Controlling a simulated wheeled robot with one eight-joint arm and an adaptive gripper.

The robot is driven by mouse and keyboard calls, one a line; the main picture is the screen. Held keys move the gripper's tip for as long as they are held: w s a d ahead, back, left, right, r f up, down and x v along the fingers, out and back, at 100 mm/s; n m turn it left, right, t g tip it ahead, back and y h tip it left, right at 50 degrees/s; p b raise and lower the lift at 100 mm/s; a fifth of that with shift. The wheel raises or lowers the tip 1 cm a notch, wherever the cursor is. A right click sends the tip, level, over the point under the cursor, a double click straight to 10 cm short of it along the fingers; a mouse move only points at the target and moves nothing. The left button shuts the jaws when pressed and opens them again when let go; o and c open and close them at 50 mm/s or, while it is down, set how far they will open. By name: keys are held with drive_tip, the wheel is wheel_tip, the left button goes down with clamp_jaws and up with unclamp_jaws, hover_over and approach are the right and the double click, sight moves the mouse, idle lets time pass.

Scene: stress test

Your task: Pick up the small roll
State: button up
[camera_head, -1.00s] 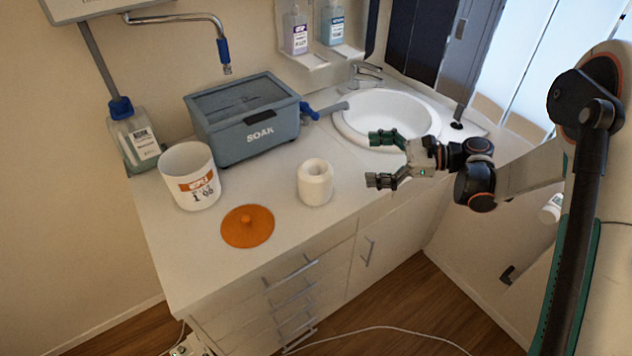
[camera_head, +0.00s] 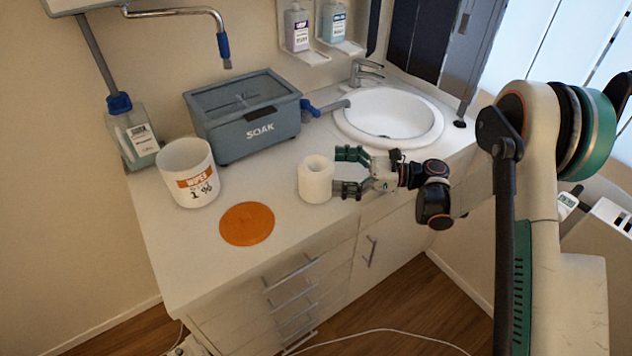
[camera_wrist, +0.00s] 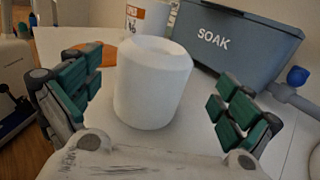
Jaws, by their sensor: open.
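The small white roll (camera_head: 316,181) stands upright on the counter, right of the orange lid. In the wrist view the roll (camera_wrist: 153,83) stands between my two open fingers, with a gap on each side. My gripper (camera_head: 345,172) is open and comes in low from the right. Its fingertips are at the right edge of the roll in the head view. The wrist view shows both green finger pads of my gripper (camera_wrist: 160,92) spread apart and not touching the roll.
The orange lid (camera_head: 246,224) lies flat left of the roll. A white wipes tub (camera_head: 187,171) and the grey SOAK box (camera_head: 244,117) stand behind. The sink (camera_head: 389,118) is at the back right. The counter (camera_head: 205,262) is bare at the front left.

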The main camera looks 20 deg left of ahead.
sight(316, 170)
drive_tip(key=a, duration=0.1)
drive_tip(key=s+a+b, duration=0.1)
drive_tip(key=a, duration=0.1)
drive_tip(key=a+b, duration=0.1)
drive_tip(key=a, duration=0.1)
drive_tip(key=shift+s+a, duration=0.2)
drive_tip(key=shift+s, duration=0.1)
drive_tip(key=shift+r, duration=0.1)
drive_tip(key=c, duration=1.3)
